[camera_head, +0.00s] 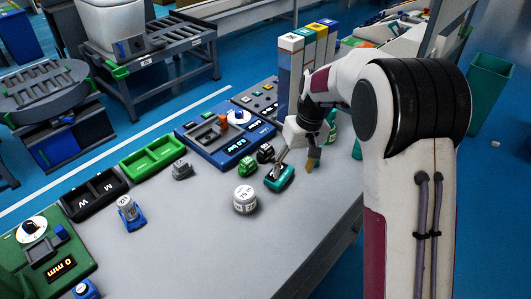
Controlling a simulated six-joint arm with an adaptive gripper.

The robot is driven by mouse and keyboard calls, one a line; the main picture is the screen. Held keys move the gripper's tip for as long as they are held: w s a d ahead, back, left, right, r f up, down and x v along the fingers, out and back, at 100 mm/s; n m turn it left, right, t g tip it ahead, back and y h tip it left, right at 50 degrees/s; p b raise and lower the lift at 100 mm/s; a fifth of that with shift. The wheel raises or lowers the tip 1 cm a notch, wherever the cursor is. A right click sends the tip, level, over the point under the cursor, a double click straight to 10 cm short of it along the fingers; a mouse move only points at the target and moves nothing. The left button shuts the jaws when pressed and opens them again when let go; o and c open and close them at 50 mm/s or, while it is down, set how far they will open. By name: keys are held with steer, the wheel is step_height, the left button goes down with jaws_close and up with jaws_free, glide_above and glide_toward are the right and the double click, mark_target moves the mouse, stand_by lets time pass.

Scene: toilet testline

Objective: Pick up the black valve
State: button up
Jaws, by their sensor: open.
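A small black valve (265,152) stands on the grey bench, just right of a similar green valve (247,165) and in front of the blue test unit. My gripper (296,168) is open and points down over the bench, to the right of the black valve and apart from it. Its left finger overlaps a teal block (279,180) in the picture; I cannot tell whether they touch. Nothing shows between the fingers.
A white round jar (245,199) stands left of the teal block. A grey valve (181,170) stands near a green tray (152,157) and a black tray (96,195). The blue test unit (226,138) and tall coloured boxes (290,70) stand behind.

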mark_target(267, 147)
steer(key=w+a+f+n, duration=0.1)
steer(key=w+f, duration=0.1)
steer(key=w, duration=0.2)
steer(key=w+a+f+n, duration=0.1)
steer(key=w+f, duration=0.2)
steer(key=w, duration=0.1)
steer(key=w+a+f, duration=0.1)
steer(key=w+f, duration=0.1)
steer(key=w, duration=0.2)
steer(key=shift+w+a+f+n+t+y, duration=0.15)
steer(key=shift+f+n+t+y, duration=0.15)
steer(key=shift+f+n+y, duration=0.1)
steer(key=w+a+r+n+t, duration=0.1)
steer(key=w+r+n, duration=0.2)
steer(key=w, duration=0.2)
steer(key=shift+w+a+r+t+y, duration=0.2)
steer(key=shift+a+r+t+y, duration=0.1)
steer(key=shift+r+y, duration=0.1)
steer(key=shift+x, duration=1.3)
steer(key=shift+f, duration=0.1)
steer(key=shift+d+x, duration=0.1)
steer(key=shift+x, duration=1.15)
steer(key=shift+d+x, duration=0.15)
steer(key=shift+x, duration=1.1)
